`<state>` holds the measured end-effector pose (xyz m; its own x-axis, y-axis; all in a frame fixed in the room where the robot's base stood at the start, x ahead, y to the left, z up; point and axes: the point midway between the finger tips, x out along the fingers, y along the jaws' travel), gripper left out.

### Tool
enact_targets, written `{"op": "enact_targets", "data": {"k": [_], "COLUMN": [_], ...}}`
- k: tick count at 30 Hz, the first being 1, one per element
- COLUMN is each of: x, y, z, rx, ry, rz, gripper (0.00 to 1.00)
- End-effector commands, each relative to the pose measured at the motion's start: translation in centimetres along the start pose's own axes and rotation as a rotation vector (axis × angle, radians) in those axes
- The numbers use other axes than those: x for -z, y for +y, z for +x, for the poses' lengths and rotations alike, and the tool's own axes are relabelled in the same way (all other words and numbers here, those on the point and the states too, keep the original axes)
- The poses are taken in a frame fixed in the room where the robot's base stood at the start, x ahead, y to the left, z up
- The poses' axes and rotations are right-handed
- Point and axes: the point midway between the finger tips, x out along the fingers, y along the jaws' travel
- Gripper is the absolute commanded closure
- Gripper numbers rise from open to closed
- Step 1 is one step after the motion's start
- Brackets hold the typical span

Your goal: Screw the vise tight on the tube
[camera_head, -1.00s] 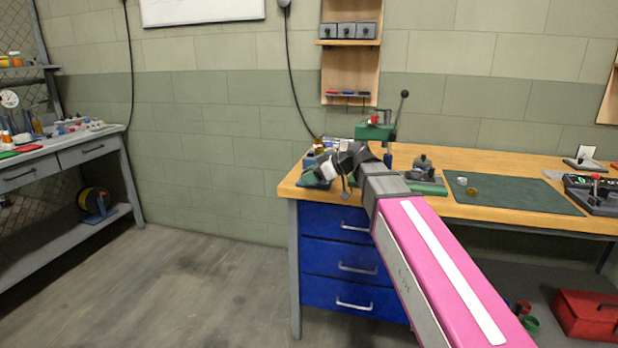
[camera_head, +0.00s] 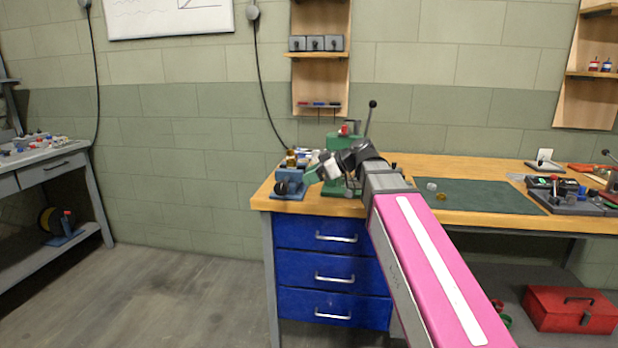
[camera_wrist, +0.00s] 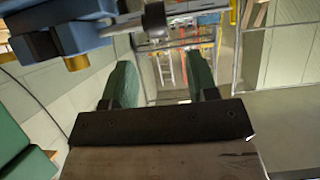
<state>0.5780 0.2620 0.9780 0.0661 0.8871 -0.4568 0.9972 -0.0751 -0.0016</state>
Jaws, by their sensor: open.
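The blue vise (camera_head: 291,182) stands at the left front corner of the wooden bench, with a dark round part on its front. A small brass piece (camera_head: 291,158), perhaps the tube, shows at its top. In the wrist view the blue vise (camera_wrist: 75,30) is at the upper left, with a brass piece (camera_wrist: 77,63) against it and a grey bar with a dark knob (camera_wrist: 154,16) reaching right. My gripper (camera_wrist: 163,78) is open, with nothing between its green fingers. The bar lies beyond the fingertips; contact is not visible. In the head view my gripper (camera_head: 314,175) is just right of the vise.
A green press (camera_head: 342,140) with a raised lever stands close behind my wrist. A dark green mat (camera_head: 490,196) lies on the bench to the right. Blue drawers (camera_head: 318,235) are below the bench corner. The floor at the left is clear.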

Motion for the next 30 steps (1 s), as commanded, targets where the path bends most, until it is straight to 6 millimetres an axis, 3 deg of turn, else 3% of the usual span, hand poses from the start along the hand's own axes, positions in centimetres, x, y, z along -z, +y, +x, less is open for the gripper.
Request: {"op": "enact_targets", "data": {"k": [8, 15, 21, 25, 30], "x": [1.2, 4.7, 7.1, 7.5, 6.5], "y": [0.3, 0.5, 0.4, 0.3, 0.2], "z": [1.2, 3.3, 3.5, 3.5, 4.4], "rx": [0.026, 0.047, 0.011, -0.002, -0.002], "ry": [-0.108, -0.444, -0.655, -0.702, -0.708], "rz": [-0.012, -0.021, -0.005, 0.0, 0.003], "gripper": [0.47, 0.47, 0.47, 0.47, 0.47]}}
